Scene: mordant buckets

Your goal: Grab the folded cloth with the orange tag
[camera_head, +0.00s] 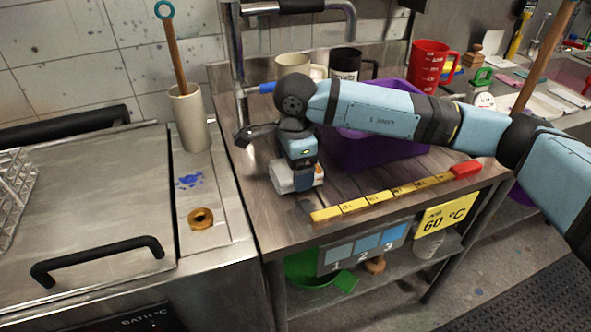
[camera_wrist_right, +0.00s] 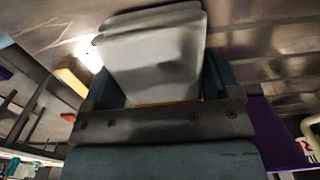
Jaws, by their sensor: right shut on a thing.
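The folded cloth (camera_head: 282,178) is pale grey-white and sits at the left part of the steel table. My right gripper (camera_head: 301,175) points down over it and is shut on it. In the right wrist view, the cloth (camera_wrist_right: 155,62) fills the space between the fingers, with a thin orange edge at its lower side near the gripper body. A small orange patch also shows by the fingers in the head view. The gripper hides part of the cloth, and I cannot tell whether it touches the table. My left gripper is in neither view.
A purple tub (camera_head: 365,152) stands behind my right arm. A yellow ruler strip (camera_head: 370,200) with a red end lies along the front edge. Mugs and a red measuring jug (camera_head: 429,66) stand at the back. A steel tap (camera_head: 240,90) rises at the left.

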